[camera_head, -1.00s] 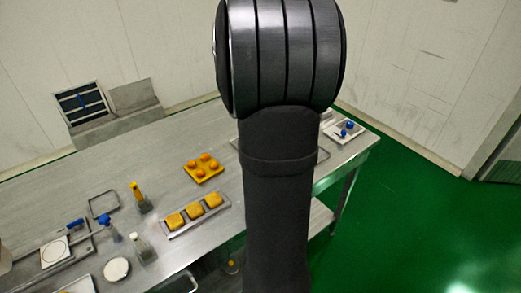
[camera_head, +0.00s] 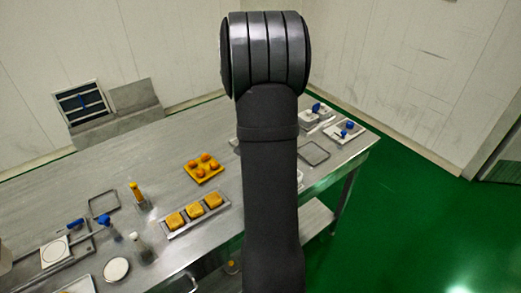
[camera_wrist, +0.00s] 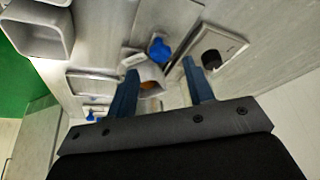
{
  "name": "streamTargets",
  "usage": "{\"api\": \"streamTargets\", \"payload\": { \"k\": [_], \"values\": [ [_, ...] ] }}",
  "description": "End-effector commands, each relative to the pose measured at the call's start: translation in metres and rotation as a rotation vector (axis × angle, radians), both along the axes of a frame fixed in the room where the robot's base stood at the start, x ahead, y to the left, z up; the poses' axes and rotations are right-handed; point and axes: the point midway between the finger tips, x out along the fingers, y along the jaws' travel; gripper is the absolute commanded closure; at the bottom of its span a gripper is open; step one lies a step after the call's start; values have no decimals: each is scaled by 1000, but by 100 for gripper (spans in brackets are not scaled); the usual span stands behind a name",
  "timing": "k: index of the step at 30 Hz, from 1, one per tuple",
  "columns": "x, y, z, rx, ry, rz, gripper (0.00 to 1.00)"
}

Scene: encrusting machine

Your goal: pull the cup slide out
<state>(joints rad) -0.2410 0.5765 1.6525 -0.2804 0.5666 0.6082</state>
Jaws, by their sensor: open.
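My gripper (camera_wrist: 162,88) shows in the wrist view with its two blue fingers apart and nothing clearly held. A pale plate with a dark round opening (camera_wrist: 212,48) lies to the right, beyond the right finger. A second blue knob (camera_wrist: 90,116) is at lower left. I cannot tell for certain which part is the cup slide. In the head view my arm hides the gripper.
The steel table (camera_head: 120,170) carries a yellow tray of orange balls (camera_head: 203,168), a tray of yellow blocks (camera_head: 195,211) and several bottles. White units with blue knobs (camera_head: 317,108) (camera_head: 346,130) stand at its right end. A grey bin (camera_wrist: 40,28) is at upper left.

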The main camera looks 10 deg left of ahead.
Motion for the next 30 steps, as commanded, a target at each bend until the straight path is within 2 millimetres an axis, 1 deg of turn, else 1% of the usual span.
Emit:
{"api": "streamTargets", "payload": {
  "k": [1,3,9,13,20,21,23,24,28,30],
  "values": [
    [3,-1,-9,-1,2,0,52],
    [7,-1,-18,0,2,0,52],
    [14,-2,-35,0,1,0,52],
    [16,-2,-39,1,-1,-1,52],
    [17,-2,-40,1,-1,-1,52],
    [17,-2,-40,1,-1,-1,54],
    [17,-2,-39,1,-1,0,66],
    [17,-2,-39,1,-1,0,74],
    [17,-2,-39,1,-1,0,99],
    [17,-2,-39,1,-1,0,100]
  ]
}}
